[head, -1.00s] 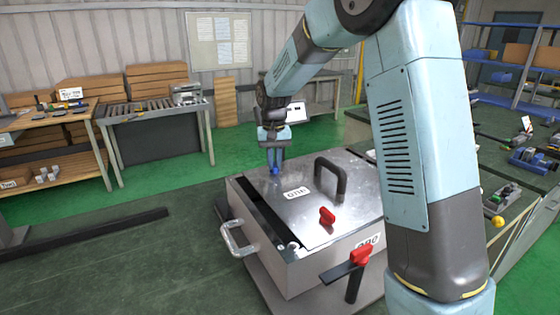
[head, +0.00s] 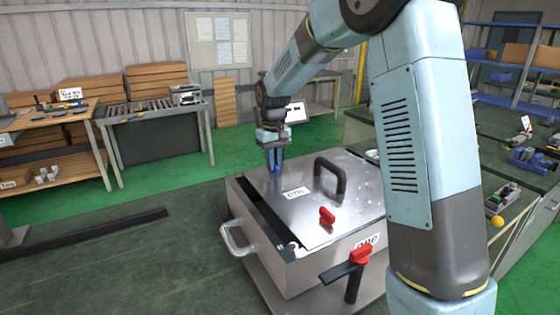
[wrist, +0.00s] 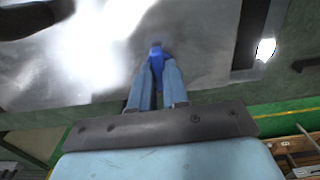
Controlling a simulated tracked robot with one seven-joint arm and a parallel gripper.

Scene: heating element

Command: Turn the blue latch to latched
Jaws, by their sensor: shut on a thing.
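The blue latch (wrist: 156,54) sits on the metal lid near its edge in the wrist view. My gripper (wrist: 157,72) is shut on it, with one finger on each side. In the head view my gripper (head: 275,170) points down at the far left corner of the lid (head: 280,205), and its fingers mostly hide the latch. The latch's exact angle is hard to tell.
The metal box has a black handle (head: 331,172) on its lid, a red latch (head: 327,215) nearer the front, and another red knob (head: 360,255) at the front side. A silver handle (head: 237,240) sticks out at left. Green floor lies behind.

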